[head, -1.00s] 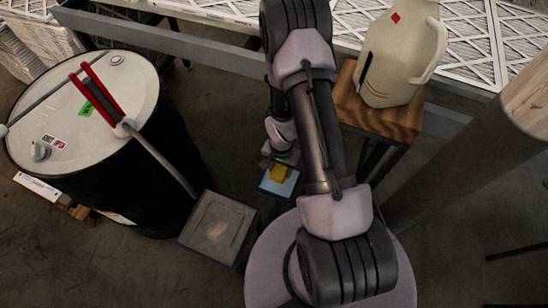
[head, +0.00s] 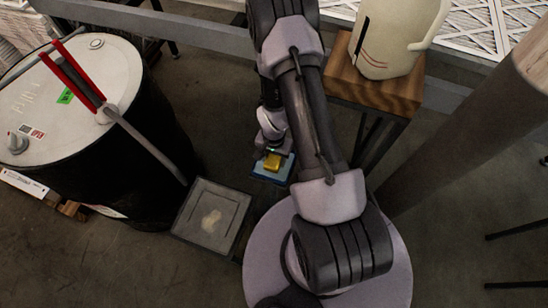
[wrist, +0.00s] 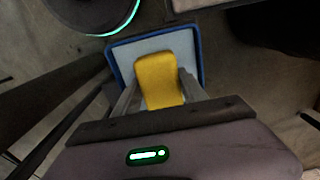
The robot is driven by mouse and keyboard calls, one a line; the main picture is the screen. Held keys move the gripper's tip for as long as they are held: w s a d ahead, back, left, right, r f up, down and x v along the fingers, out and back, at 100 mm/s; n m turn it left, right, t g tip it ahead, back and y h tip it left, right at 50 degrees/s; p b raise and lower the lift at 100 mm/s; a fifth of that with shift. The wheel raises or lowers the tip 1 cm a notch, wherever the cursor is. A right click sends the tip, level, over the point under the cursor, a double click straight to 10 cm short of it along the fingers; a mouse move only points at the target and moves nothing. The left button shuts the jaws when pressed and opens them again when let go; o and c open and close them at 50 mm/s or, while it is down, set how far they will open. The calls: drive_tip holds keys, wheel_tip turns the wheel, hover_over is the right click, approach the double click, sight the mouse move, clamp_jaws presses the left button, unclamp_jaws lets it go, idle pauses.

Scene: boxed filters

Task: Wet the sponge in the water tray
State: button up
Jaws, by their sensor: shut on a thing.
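The yellow sponge (wrist: 158,78) is between the fingers of my gripper (wrist: 158,93) in the wrist view, and the gripper is shut on it. The blue-rimmed water tray (wrist: 117,50) lies behind the sponge in that view, with a pale grey-blue inside. In the head view the sponge (head: 273,161) shows over the middle of the tray (head: 268,178), below my gripper (head: 272,153). I cannot tell whether the sponge touches the water or hangs above it. My gripper hides the near part of the tray in the wrist view.
A black drum (head: 150,130) with a pale lid and a red-handled tool stands at left. A grey square slab (head: 212,215) lies left of my base. A cream jug (head: 395,40) stands on a wooden stool (head: 372,85) at right, beside a thick post (head: 470,135).

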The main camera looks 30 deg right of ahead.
sight(274, 158)
drive_tip(key=shift+f+b, duration=0.55)
idle(1.3)
wheel_tip(274, 158, up, 7)
drive_tip(key=p, duration=0.6)
drive_tip(key=shift+r+p, duration=0.1)
drive_tip(key=shift+p, duration=0.2)
